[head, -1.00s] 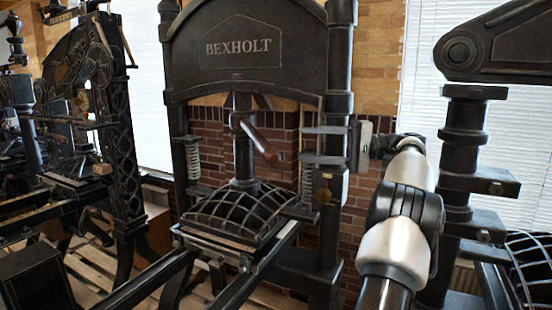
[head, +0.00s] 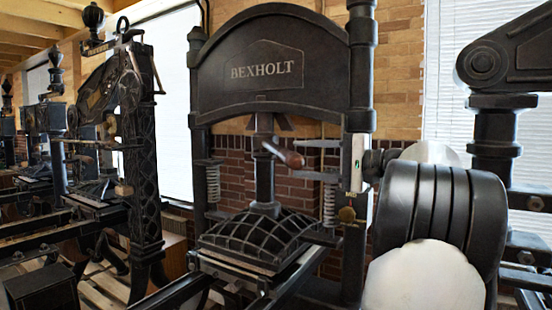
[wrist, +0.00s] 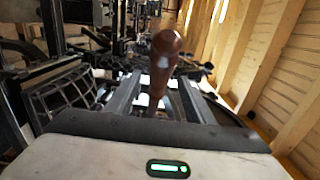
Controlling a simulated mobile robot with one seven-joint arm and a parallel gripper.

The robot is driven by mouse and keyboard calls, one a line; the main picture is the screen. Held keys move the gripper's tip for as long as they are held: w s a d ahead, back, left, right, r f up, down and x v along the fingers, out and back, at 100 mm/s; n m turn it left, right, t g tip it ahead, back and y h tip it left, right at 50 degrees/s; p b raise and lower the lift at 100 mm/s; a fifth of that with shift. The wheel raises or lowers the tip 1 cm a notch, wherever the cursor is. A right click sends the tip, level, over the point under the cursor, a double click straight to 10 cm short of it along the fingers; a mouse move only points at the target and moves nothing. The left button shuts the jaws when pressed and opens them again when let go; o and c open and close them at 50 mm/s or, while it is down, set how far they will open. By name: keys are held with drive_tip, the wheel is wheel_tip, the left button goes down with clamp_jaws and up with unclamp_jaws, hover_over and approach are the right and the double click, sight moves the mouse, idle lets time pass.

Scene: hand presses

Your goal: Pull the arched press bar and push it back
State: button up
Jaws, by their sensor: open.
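The arched press bar's brown wooden handle (head: 286,155) sticks out in front of the central column of the press marked BEXHOLT (head: 265,68). My gripper (head: 300,160) comes in from the right. It is open, with one grey finger above and one below the handle's end in the head view. In the wrist view, the handle (wrist: 163,62) rises between the two fingers (wrist: 160,92), with bare space on both sides. I cannot tell whether either finger touches it. The bar's dark metal part is mostly hidden behind the handle.
The press's dark right post (head: 358,70) stands close by my gripper. A ribbed dark platen (head: 262,235) lies below the handle. Another press (head: 130,150) stands at the left, and one (head: 495,130) at the right behind my arm. A brick wall (head: 400,80) is behind.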

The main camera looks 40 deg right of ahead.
sight(281, 158)
drive_tip(key=x, duration=0.8)
drive_tip(key=shift+w+a, duration=0.1)
drive_tip(key=shift+w, duration=0.2)
clamp_jaws()
